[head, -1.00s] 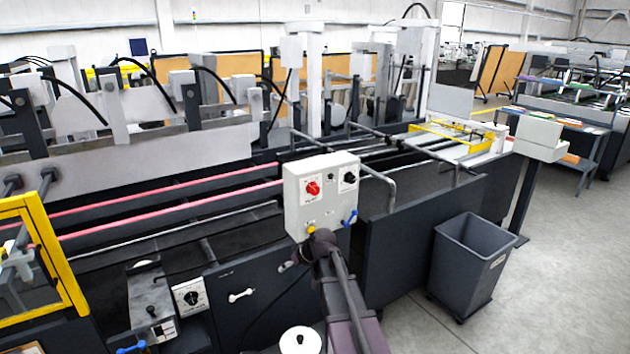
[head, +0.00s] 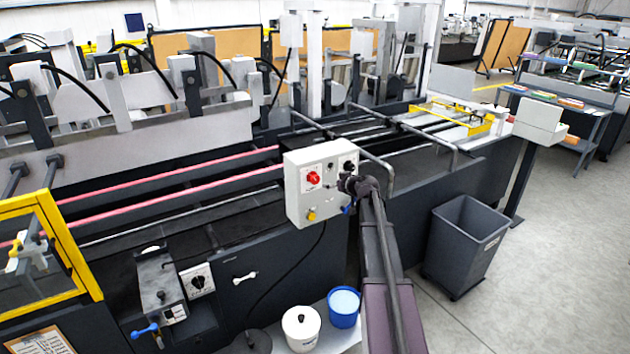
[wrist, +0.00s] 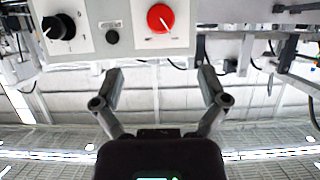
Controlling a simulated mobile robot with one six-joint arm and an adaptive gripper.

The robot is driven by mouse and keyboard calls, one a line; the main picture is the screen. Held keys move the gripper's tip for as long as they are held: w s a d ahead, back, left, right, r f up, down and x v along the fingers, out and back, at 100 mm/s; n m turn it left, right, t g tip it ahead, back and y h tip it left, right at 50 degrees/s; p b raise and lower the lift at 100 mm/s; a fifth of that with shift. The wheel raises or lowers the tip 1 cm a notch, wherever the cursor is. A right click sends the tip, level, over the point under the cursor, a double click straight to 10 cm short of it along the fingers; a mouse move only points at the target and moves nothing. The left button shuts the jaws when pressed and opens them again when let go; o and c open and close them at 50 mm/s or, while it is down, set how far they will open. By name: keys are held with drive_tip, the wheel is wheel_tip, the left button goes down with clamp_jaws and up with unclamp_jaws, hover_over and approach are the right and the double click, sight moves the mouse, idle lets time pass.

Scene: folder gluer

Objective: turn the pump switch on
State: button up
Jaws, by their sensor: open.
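A light grey control box (head: 320,205) stands on the machine's near side. It carries a red rotary knob (head: 313,178) on a white plate at left, a black knob (head: 348,166) at right and a yellow button (head: 311,215) below. I cannot read which one is the pump switch. The wrist view appears upside down and shows the red knob (wrist: 160,18) at right and the black knob (wrist: 60,27) at left. My gripper (wrist: 160,75) is open and empty, apart from both knobs. In the head view my gripper (head: 358,186) covers the box's right side.
A grey bin (head: 465,245) stands on the floor at right. A white bucket (head: 301,328) and a blue bucket (head: 344,306) are below the box. A separate black dial (head: 198,281) is on the machine front. A bent rail (head: 380,175) passes behind the box.

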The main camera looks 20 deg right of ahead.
sight(316, 180)
drive_tip(key=shift+w, duration=0.1)
drive_tip(key=b+x, duration=0.5)
drive_tip(key=x, duration=0.8)
drive_tip(key=shift+w+f, duration=0.2)
drive_tip(key=shift+w, duration=0.05)
drive_tip(key=c, duration=1.1)
